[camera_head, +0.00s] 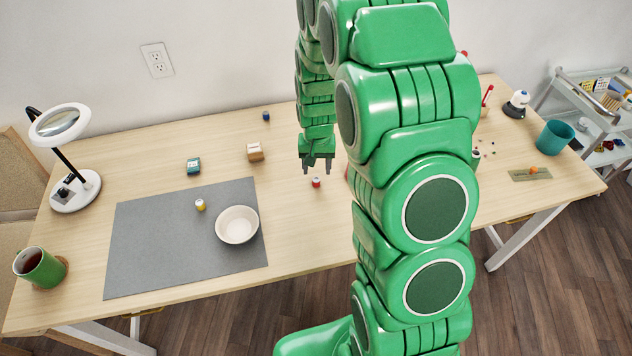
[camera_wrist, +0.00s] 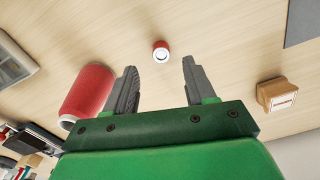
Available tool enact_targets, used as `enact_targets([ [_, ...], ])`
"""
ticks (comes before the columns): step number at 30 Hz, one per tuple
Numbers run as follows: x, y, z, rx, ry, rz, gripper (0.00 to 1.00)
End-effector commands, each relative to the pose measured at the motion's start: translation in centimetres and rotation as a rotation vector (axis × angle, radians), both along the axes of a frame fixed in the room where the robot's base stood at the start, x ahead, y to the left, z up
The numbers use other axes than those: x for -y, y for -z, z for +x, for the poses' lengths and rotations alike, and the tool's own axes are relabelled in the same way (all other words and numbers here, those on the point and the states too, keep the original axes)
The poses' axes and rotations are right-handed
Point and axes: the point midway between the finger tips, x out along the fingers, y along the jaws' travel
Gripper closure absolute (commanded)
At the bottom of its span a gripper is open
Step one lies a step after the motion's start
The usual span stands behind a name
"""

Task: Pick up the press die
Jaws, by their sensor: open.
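A small red cylinder with a pale round top, which looks like the press die (camera_head: 316,183), stands upright on the bare wood just in front of my gripper (camera_head: 317,168). In the wrist view the same red cylinder (camera_wrist: 161,51) shows beyond and between the two grey fingertips, with table visible around it. My gripper (camera_wrist: 160,66) is open and empty, its fingers apart on either side of that line. It points down above the table and does not touch the cylinder.
A larger red cylinder (camera_wrist: 87,92) lies close beside the left finger in the wrist view. A grey mat (camera_head: 160,245) holds a white bowl (camera_head: 237,225) and a yellow spool (camera_head: 200,205). My arm hides part of the table.

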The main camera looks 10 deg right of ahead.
Motion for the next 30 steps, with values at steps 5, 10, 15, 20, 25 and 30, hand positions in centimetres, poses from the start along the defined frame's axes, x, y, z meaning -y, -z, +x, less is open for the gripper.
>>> enact_targets([
  [5, -0.2, 1.6, -0.1, -0.004, -0.001, 0.0, 0.45],
  [10, -0.3, 3.6, -0.1, -0.003, -0.001, 0.0, 0.45],
  [15, -0.3, 4.8, -0.1, -0.002, 0.0, 0.001, 0.45],
  [20, -0.3, 4.8, -0.1, -0.001, 0.0, 0.0, 0.45],
  [25, -0.3, 4.8, -0.1, -0.001, 0.0, 0.0, 0.64],
  [30, -0.3, 4.8, -0.1, -0.001, 0.0, 0.0, 0.9],
])
